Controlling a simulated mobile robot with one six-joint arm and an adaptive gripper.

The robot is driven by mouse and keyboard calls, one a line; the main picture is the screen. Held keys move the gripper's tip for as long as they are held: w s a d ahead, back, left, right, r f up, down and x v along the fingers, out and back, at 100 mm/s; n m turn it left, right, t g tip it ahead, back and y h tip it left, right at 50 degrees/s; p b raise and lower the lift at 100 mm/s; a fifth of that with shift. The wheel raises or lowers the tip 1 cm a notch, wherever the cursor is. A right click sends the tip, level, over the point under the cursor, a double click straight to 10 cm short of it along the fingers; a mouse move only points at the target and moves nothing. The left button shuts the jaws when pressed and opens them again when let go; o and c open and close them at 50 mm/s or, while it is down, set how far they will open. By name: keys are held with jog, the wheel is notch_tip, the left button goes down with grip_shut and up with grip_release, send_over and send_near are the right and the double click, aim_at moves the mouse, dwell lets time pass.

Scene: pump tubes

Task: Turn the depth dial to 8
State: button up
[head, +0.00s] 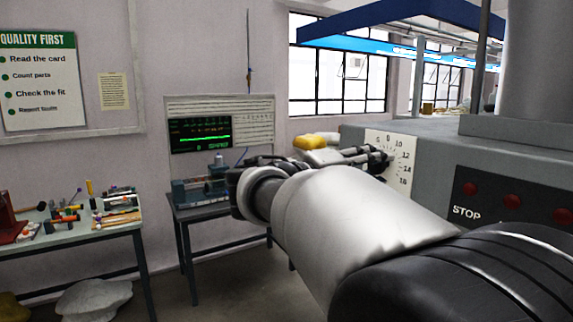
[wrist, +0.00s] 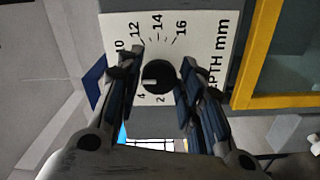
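The depth dial is a round black knob (wrist: 158,75) with a short white mark, on a white scale plate (wrist: 205,28). The mark sits at the knob's left-lower side in the wrist view. The scale shows 2, 4, 10, 12, 14 and 16; my left finger hides the part between 4 and 10, so I cannot read the pointed number. My gripper (wrist: 162,78) is open, with one finger on each side of the knob and visible gaps. In the head view, the plate (head: 404,148) shows beyond my gripper (head: 376,158), which hides the knob.
The plate is on a grey machine (head: 440,152) with a STOP panel (head: 485,192) at right. A yellow-framed window (wrist: 285,50) lies right of the plate in the wrist view. A bench (head: 205,210) with a display and another workbench (head: 90,232) stand left.

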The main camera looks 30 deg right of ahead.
jog(key=shift+o, duration=1.3)
jog(key=a, duration=1.2)
jog(key=shift+s, duration=0.45)
